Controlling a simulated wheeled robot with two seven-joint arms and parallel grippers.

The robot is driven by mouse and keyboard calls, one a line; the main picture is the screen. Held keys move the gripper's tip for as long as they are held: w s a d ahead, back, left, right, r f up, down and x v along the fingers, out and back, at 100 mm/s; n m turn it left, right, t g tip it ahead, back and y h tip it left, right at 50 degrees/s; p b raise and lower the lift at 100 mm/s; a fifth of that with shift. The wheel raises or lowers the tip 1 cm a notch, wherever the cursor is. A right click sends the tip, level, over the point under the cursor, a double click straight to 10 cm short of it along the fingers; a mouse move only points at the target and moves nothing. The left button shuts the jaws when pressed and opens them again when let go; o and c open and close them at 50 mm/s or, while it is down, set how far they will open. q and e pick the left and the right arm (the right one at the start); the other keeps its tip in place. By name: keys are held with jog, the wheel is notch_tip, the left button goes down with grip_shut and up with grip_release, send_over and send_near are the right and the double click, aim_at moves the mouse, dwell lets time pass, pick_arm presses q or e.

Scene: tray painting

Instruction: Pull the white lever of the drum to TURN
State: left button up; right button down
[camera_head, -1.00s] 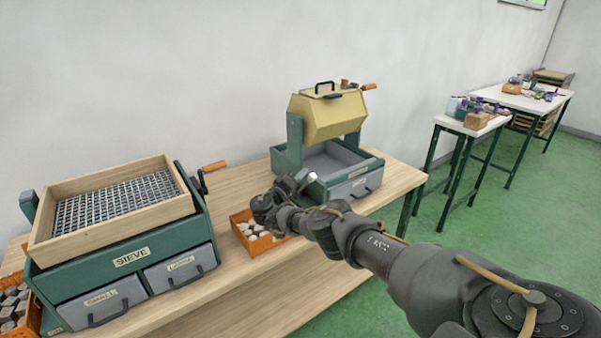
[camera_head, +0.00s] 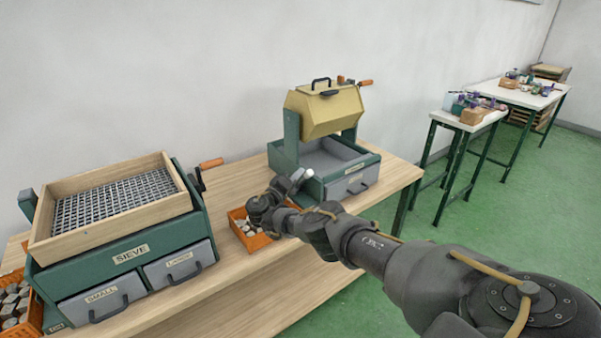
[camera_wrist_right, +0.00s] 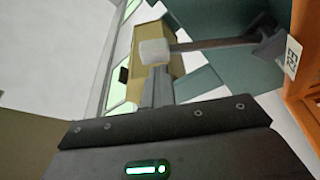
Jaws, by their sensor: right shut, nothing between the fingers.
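The drum (camera_head: 325,110) is a yellow faceted body on a green stand at the back of the wooden bench. It also shows in the right wrist view (camera_wrist_right: 178,55). The white lever knob (camera_wrist_right: 155,52) sits at the end of a dark bar running right. The knob also shows as a small pale spot by the stand's front left corner in the head view (camera_head: 308,174). My right gripper (camera_wrist_right: 156,82) is shut and empty, its fingertips right at the knob; I cannot tell whether they touch it. The TURN marking is not readable. My left gripper is out of view.
A green sieve box (camera_head: 130,253) with two grey drawers stands at the left. An orange crate (camera_head: 243,235) of pale pieces sits between it and the drum, close to my right wrist. A grey drawer (camera_head: 352,186) fronts the drum stand. White tables (camera_head: 468,122) stand at the right.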

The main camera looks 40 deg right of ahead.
jog(key=p+v, duration=0.2)
jog(key=v, duration=0.6)
jog(key=shift+a+f, duration=0.25)
jog(key=shift+a, duration=0.15)
jog(key=shift+r, duration=0.15)
